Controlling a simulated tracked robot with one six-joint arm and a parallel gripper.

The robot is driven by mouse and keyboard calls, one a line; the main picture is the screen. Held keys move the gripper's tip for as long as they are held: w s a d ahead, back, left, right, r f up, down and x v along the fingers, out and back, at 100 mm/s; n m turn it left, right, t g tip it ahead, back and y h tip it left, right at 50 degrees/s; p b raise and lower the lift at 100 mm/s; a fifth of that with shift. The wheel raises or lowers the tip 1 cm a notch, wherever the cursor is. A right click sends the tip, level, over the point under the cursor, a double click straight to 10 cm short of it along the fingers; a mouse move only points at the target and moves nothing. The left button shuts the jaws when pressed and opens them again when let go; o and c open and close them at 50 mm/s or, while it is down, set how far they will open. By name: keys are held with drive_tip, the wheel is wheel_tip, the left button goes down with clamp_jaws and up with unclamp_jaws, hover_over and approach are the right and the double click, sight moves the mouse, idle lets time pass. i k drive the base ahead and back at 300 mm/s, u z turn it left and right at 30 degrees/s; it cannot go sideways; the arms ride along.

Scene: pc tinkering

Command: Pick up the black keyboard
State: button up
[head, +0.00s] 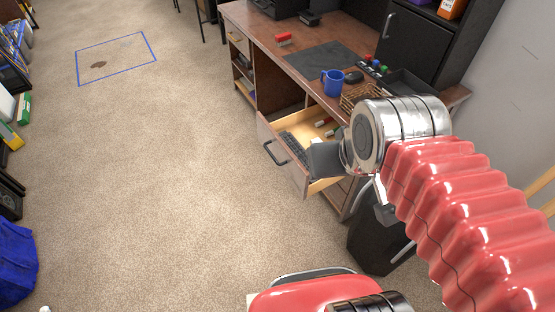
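The black keyboard (293,146) lies inside an open desk drawer (267,146), near its front panel. Only part of it shows, because my gripper covers its right end in the picture. My gripper (322,160) is a dark grey shape over the drawer's front right part, at the keyboard's end. Its fingers cannot be told apart from here. I cannot tell whether it touches the keyboard or is shut on it.
Small red and green items (323,123) lie farther back in the drawer. The wooden desk (290,32) above holds a dark mat, a blue mug (332,82) and a woven basket (359,97). A black bin (375,243) stands below.

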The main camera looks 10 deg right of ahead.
sight(297, 150)
drive_tip(key=u, duration=0.6)
drive_tip(key=i, duration=1)
drive_tip(key=u, duration=0.05)
